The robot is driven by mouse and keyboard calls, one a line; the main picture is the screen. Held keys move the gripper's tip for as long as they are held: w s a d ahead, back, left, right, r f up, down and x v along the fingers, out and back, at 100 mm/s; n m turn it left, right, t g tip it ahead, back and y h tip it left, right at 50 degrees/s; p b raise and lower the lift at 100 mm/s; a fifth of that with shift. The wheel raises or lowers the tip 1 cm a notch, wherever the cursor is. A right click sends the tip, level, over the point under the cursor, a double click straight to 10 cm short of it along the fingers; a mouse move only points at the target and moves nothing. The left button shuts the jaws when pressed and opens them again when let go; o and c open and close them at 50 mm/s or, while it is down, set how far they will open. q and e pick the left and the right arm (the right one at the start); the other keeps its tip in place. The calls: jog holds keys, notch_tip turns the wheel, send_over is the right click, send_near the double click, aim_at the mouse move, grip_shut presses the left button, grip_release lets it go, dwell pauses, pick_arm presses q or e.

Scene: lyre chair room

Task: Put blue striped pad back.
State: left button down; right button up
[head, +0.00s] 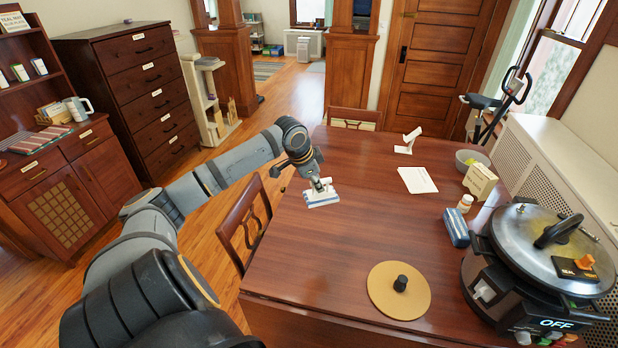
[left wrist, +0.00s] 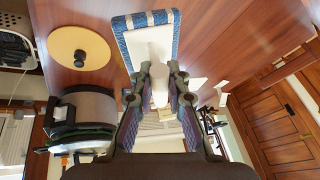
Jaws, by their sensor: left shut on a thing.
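The blue striped pad (head: 322,198) is a flat white piece with blue striped edges and a white upright grip. My left gripper (head: 318,184) is shut on that grip, over the left part of the wooden table. In the left wrist view the pad (left wrist: 130,46) extends beyond the fingertips (left wrist: 159,76), which close on the white grip from both sides. I cannot tell whether its underside touches the table. My right gripper is in neither view.
The table (head: 350,245) holds a round tan board with a black knob (head: 399,284), a blue box-like item (head: 456,228), a small bottle (head: 465,203), a cream holder (head: 480,181), a white sheet (head: 417,180), a white stand (head: 408,141) and a large cooker (head: 535,255). Its middle is clear.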

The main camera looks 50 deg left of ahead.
pick_arm(q)
jog(key=s+d+f+m+h+b, duration=0.1)
jog(key=s+d+f+m+b, duration=0.15)
jog(key=d+f+b, duration=0.4)
jog(key=s+d+f+m+h+b, duration=0.1)
jog(key=s+d+f+m+b, duration=0.2)
jog(key=d, duration=0.7)
jog(key=s+d+f+m+b, duration=0.1)
jog(key=s+d+f+b, duration=0.1)
jog(key=d+f+b, duration=0.5)
jog(key=shift+w+a+f, duration=1)
jog(key=shift+a+f, duration=0.7)
jog(key=shift+a, duration=0.1)
jog(key=shift+w+a+f, duration=1.05)
jog(key=shift+a+f, duration=0.65)
jog(key=shift+a, duration=0.15)
jog(key=shift+w+a+f, duration=1)
jog(key=shift+a+f, duration=0.7)
jog(key=shift+a, duration=0.1)
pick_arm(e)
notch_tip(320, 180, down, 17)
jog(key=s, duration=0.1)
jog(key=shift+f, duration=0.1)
